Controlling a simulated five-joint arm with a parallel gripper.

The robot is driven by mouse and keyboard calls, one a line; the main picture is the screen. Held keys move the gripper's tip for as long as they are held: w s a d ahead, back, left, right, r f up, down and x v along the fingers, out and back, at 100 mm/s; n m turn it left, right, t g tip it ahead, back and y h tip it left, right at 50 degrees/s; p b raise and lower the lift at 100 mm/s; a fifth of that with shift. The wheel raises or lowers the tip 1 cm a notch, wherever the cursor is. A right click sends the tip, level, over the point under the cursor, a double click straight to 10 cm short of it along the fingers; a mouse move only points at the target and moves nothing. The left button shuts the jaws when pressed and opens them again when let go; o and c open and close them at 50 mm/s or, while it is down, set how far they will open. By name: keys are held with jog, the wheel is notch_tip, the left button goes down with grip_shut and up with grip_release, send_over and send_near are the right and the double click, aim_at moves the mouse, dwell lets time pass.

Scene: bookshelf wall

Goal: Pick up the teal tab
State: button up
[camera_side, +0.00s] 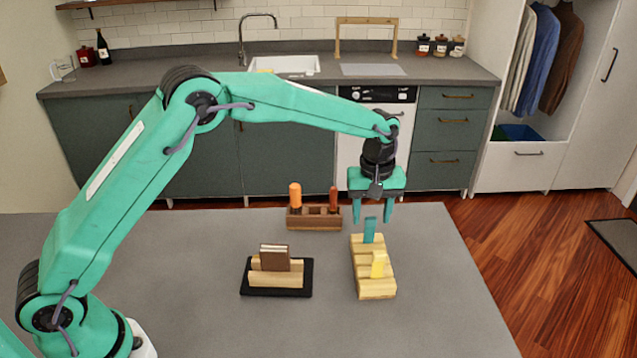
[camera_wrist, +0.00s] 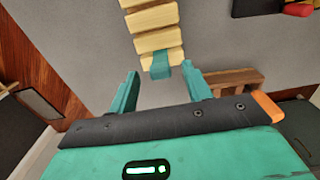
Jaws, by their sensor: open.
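The teal tab (camera_side: 369,230) stands upright in the far part of a slotted light-wood block (camera_side: 375,289) on the grey table. My gripper (camera_side: 372,219) is open and points down, with its fingertips just above the teal tab, one to each side in the side view. In the wrist view the teal tab (camera_wrist: 161,66) shows at the near end of the wooden block (camera_wrist: 150,20), a little beyond the gap between the open fingers (camera_wrist: 165,78). Nothing is between the fingers that I can see as held.
A brown wooden box (camera_side: 314,224) with orange and brown upright pieces is behind left. A black tray (camera_side: 306,281) with a wooden holder and brown books lies left. The table's right side is clear.

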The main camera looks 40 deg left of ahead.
aim_at(370, 224)
jog(key=shift+f, duration=2.35)
jog(key=c, duration=1)
